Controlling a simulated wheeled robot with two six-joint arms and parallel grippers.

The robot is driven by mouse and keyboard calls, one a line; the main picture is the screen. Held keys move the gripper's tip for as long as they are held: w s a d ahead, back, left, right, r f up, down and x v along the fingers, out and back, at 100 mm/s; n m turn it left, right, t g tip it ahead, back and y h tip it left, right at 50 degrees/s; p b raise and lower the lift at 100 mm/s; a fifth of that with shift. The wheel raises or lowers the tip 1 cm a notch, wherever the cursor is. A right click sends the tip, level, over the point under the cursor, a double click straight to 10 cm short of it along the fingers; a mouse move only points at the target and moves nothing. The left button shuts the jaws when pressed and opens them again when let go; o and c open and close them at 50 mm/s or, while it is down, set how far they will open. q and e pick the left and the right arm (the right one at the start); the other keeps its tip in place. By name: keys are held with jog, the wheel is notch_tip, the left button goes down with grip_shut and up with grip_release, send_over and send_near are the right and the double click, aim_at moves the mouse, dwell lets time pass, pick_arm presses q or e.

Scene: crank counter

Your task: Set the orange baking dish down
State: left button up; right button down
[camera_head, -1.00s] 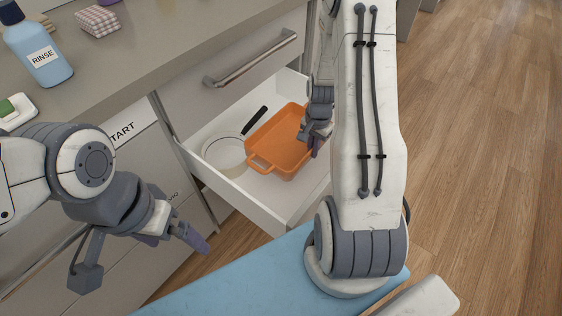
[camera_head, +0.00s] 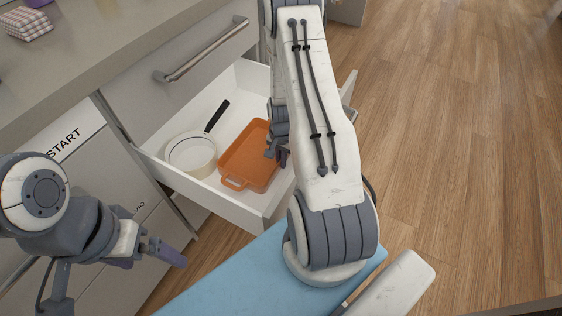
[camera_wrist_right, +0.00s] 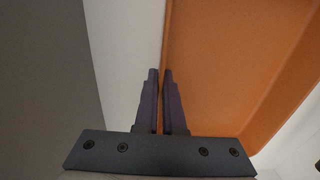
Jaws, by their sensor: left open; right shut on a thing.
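The orange baking dish (camera_head: 245,165) is inside the open drawer (camera_head: 222,204), right of a white pan, and looks roughly level. I cannot tell whether its base touches the drawer floor. My right gripper (camera_head: 281,157) is shut on the dish's right wall, and my forearm hides part of that side. In the right wrist view the two fingers (camera_wrist_right: 160,75) pinch the wall of the dish (camera_wrist_right: 225,70). My left gripper (camera_head: 168,252) is open and empty, outside the drawer at the lower left.
The white pan (camera_head: 190,154) with a black handle takes up the drawer's left part. The drawer front with a metal bar handle (camera_head: 205,52) is above. The grey counter (camera_head: 90,45) lies at upper left. Wooden floor (camera_head: 450,140) is clear at right.

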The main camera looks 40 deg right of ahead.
jog(key=shift+r, duration=0.1)
jog(key=c, duration=1)
grip_release()
